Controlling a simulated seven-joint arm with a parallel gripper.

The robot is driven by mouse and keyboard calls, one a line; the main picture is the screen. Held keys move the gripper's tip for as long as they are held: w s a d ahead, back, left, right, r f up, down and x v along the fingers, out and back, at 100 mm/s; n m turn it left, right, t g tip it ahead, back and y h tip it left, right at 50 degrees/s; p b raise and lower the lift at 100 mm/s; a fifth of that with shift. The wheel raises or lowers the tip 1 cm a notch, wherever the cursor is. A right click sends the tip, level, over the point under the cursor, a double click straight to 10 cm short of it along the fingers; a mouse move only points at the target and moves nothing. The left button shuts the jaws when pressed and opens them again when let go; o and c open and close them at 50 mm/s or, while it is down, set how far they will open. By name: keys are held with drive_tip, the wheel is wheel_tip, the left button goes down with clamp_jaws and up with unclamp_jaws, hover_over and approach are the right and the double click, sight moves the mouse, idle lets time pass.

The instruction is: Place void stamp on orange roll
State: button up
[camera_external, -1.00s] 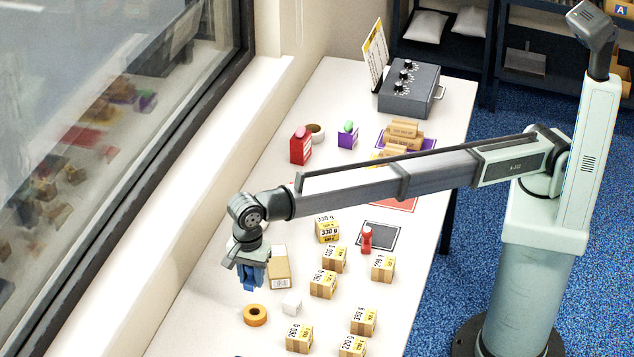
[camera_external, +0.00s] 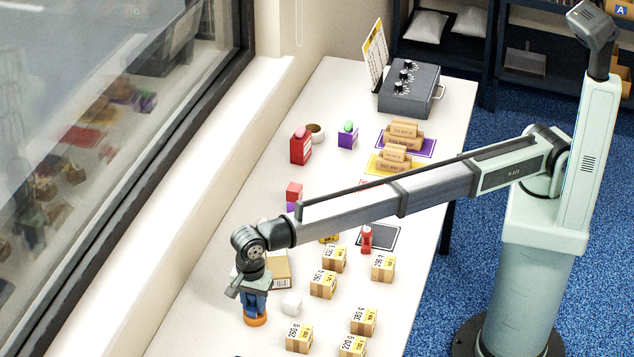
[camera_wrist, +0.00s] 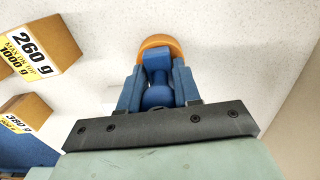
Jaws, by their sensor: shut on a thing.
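My gripper (camera_external: 255,308) points down at the near left of the table, directly over the orange roll (camera_external: 256,321). Its blue fingers are shut on a blue stamp with a rounded handle (camera_wrist: 158,95), which shows between them in the wrist view. The orange roll (camera_wrist: 162,44) lies flat beyond the fingertips there, its hole hidden by the stamp and fingers. Any void lettering is out of sight.
A flat carton (camera_external: 281,271) lies just behind my gripper. Several weight-marked cartons (camera_external: 323,284) stand to the right. A red stamp (camera_external: 366,239) stands by a dark pad (camera_external: 384,237). The window ledge runs along the left.

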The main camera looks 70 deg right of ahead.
drive_tip(key=o, duration=1.1)
drive_tip(key=shift+f, duration=0.1)
drive_tip(key=shift+c, duration=0.2)
wheel_tip(320, 180, up, 12)
drive_tip(key=shift+r, duration=0.15)
